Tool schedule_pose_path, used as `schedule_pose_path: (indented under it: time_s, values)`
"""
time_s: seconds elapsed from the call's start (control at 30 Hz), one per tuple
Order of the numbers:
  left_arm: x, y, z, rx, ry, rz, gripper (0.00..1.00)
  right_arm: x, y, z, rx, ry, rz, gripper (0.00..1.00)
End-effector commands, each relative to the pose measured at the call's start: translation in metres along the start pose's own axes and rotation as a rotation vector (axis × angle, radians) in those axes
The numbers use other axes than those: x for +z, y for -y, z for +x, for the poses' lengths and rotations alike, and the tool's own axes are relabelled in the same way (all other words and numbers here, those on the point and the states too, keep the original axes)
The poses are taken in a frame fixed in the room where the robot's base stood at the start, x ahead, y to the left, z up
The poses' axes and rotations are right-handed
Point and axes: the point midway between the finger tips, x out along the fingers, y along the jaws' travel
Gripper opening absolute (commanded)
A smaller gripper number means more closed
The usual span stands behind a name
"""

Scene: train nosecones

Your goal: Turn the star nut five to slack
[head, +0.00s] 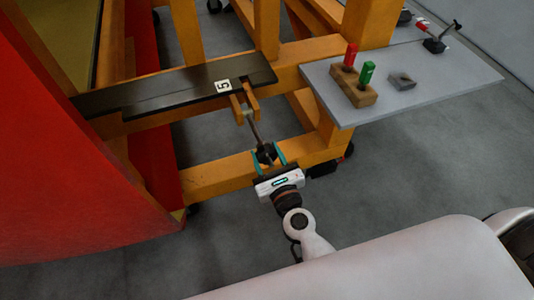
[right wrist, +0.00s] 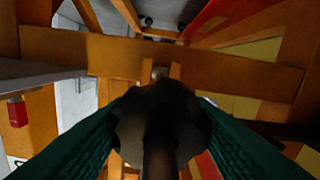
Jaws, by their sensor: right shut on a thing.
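The star nut (head: 266,153) is a dark knob on a thin rod that hangs from an orange bracket (head: 244,104). The bracket sits by the dark plate with the "5" label (head: 223,86). My right gripper (head: 268,158) has its green fingers on both sides of the nut and is shut on it. In the right wrist view the nut (right wrist: 160,115) is a large dark shape between the green fingers, blurred and in shadow. My left gripper is not in view.
A grey shelf (head: 440,85) at the right holds a wooden block (head: 352,95) with a red peg and a green peg, and a small grey piece (head: 402,81). Orange frame beams (head: 225,170) surround the gripper. A red curved shell (head: 60,180) stands at the left.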

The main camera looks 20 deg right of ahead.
Motion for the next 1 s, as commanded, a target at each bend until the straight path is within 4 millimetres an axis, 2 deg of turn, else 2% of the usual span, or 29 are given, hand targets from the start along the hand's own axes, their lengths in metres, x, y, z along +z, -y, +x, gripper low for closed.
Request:
schedule_pose_path:
  time_s: [1.0]
  values:
    - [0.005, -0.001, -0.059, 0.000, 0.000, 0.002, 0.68, -0.004, -0.001, 0.000, -0.084, 0.000, -0.930, 0.23]
